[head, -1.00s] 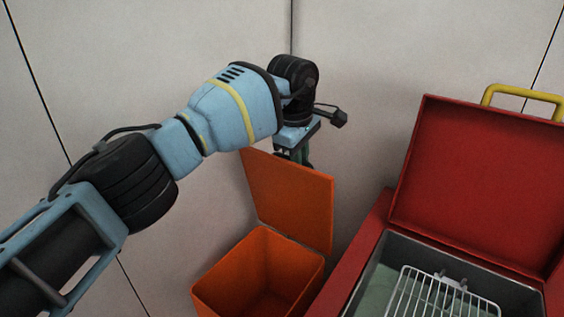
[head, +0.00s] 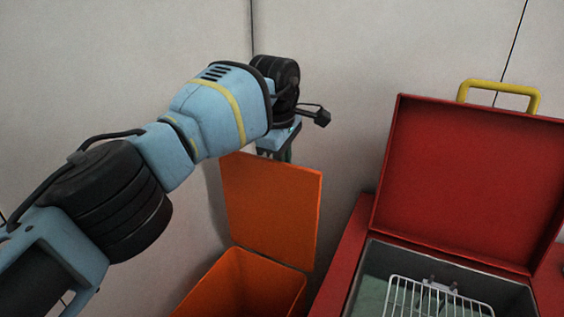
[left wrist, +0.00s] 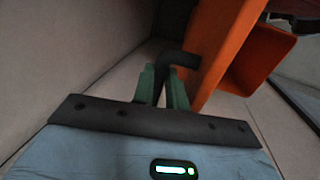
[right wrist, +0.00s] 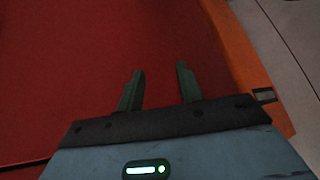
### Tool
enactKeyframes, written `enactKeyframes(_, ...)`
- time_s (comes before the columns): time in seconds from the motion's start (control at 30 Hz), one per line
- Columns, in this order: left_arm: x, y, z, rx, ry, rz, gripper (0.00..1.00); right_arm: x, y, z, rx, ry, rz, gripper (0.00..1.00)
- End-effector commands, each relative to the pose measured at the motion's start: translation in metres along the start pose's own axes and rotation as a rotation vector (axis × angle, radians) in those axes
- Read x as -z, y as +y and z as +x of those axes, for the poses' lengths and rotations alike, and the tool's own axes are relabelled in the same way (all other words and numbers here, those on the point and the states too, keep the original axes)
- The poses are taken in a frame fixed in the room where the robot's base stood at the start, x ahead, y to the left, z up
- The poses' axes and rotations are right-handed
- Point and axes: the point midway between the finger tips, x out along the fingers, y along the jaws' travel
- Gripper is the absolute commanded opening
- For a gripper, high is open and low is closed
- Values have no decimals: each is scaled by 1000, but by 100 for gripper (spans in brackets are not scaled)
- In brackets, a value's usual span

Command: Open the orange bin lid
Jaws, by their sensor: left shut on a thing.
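The orange bin (head: 245,285) stands at the bottom middle of the head view, cut off by the frame edge. Its orange lid (head: 272,205) stands up from the back edge, roughly upright, with the bin mouth uncovered. My left gripper (head: 287,153) is at the lid's top edge, its fingertips hidden behind the lid. In the left wrist view its green fingers (left wrist: 165,85) are shut on the black lid handle (left wrist: 178,60), beside the orange lid (left wrist: 215,45). My right gripper (right wrist: 160,88) shows only in the right wrist view, open and empty over a red surface.
A red box (head: 345,255) with its red lid (head: 465,190) raised stands right of the bin. A wire rack (head: 435,298) lies inside it. Pale walls (head: 350,60) meet in a corner close behind the left gripper.

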Motion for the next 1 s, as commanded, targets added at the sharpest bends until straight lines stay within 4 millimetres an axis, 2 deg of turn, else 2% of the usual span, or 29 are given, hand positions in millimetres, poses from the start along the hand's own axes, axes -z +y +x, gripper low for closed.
enactKeyframes(0.03,1,-3,8,16,1,-4,0,-1,0,0,0,-2,0,36)
enactKeyframes(0.1,1,-3,8,16,1,-3,0,-2,0,1,0,-3,-1,36)
enactKeyframes(0.13,1,-3,8,15,1,-3,17,-2,0,1,0,-4,-1,36)
enactKeyframes(0.3,1,-2,6,11,0,-2,36,-4,0,1,0,-7,-2,36)
enactKeyframes(0.67,0,-1,-4,3,0,0,36,-3,1,1,0,-5,-2,36)
enactKeyframes(1.0,0,-1,-56,4,2,-1,36,0,1,1,0,1,-3,36)
